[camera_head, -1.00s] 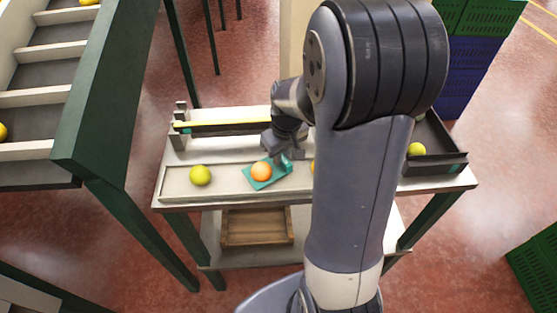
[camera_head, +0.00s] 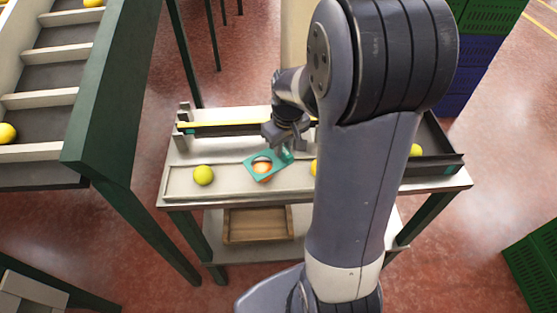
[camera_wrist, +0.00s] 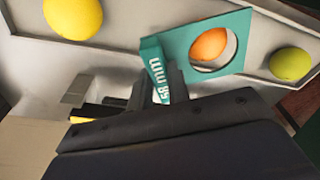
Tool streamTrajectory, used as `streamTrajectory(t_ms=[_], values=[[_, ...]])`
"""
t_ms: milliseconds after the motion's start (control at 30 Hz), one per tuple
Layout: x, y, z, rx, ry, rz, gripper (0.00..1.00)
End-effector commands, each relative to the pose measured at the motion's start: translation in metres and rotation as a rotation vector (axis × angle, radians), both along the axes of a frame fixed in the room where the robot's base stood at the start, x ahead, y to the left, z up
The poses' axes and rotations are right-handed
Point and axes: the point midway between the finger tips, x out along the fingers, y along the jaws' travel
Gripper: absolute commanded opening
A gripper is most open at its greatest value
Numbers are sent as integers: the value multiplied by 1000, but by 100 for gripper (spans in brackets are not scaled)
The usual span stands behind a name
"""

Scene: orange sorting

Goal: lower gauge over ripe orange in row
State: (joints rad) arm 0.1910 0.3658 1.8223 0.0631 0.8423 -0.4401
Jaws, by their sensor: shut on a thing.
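The teal gauge (camera_head: 250,162) is a flat plate with a round hole and a handle marked "58 mm" in the wrist view (camera_wrist: 178,45). My gripper (camera_head: 286,147) is shut on the gauge's handle. The plate is tilted and held above the ripe orange (camera_head: 262,167), which shows through the hole and a little below the plate's front edge. In the wrist view the orange (camera_wrist: 208,45) sits off-centre in the hole, with a pale gap on one side. A yellow-green fruit (camera_head: 204,175) lies left in the row; a yellow one (camera_head: 315,168) is partly hidden by my arm.
The row lies in a shallow pale tray (camera_head: 228,189) on the table. A dark rail with a yellow strip (camera_head: 225,125) runs behind it. A dark bin (camera_head: 440,163) with a yellow-green fruit (camera_head: 416,150) stands at right. A green-framed sorting rack (camera_head: 110,90) stands at left.

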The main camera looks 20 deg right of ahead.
Motion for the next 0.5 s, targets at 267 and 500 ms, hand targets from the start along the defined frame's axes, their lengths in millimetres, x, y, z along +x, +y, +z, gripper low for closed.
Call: streamTrajectory(t_ms=[267,500], values=[[0,0,13,0,0,0,0],[0,0,23,0,0,0,0]])
